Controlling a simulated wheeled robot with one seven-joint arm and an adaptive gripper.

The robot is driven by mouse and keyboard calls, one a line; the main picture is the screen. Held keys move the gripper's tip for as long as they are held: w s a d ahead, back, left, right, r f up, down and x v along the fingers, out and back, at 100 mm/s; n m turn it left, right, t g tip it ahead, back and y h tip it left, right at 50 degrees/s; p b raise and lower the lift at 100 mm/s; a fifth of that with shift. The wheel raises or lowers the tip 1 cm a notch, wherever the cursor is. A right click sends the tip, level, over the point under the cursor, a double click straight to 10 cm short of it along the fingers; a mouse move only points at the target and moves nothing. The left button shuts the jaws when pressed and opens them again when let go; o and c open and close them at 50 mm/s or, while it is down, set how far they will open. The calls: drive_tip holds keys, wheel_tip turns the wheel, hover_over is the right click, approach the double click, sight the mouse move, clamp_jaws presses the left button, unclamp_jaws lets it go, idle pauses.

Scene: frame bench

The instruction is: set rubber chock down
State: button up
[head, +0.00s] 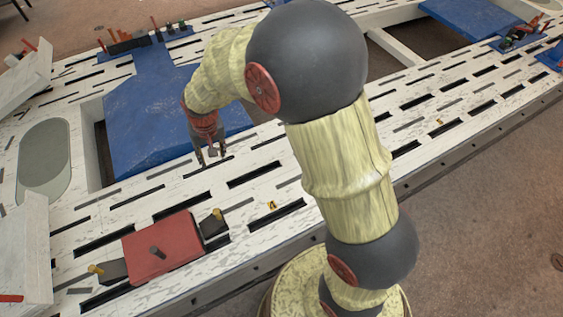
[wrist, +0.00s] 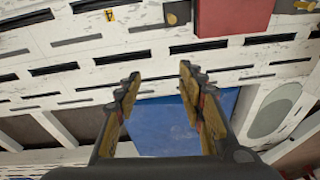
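My gripper (head: 211,154) hangs low over the white slotted bench, by the near right part of a blue panel. In the wrist view its two fingers (wrist: 158,80) stand wide apart, and nothing shows between them. No label marks a rubber chock. Two dark pieces with yellow pegs could be chocks: one dark piece (head: 209,229) lies at the right side of a red block (head: 176,241), the other dark piece (head: 115,271) at its left. The right one also shows in the wrist view (wrist: 172,20). Both are apart from my gripper.
The blue panel (head: 140,122) lies beyond my gripper, with an open gap at its left. A white block (head: 25,250) stands at the left edge. Small tools (head: 130,42) lie at the far left. A yellow tag (head: 272,205) lies on the fairly clear near bench.

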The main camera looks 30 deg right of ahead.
drive_tip(key=s+d+r+t, duration=0.1)
drive_tip(key=s+d+r, duration=0.2)
drive_tip(key=s+r, duration=0.4)
drive_tip(key=s+d+r+t, duration=0.1)
drive_tip(key=s+d+r, duration=0.3)
drive_tip(key=r, duration=0.5)
drive_tip(key=s+d+r, duration=0.1)
drive_tip(key=s+r, duration=0.1)
drive_tip(key=s, duration=0.6)
drive_tip(key=s+d+r+n+t, duration=0.1)
drive_tip(key=s+r, duration=0.2)
drive_tip(key=s, duration=0.4)
drive_tip(key=shift+s+d+r, duration=0.15)
drive_tip(key=shift+s+d, duration=0.2)
drive_tip(key=shift+d, duration=0.05)
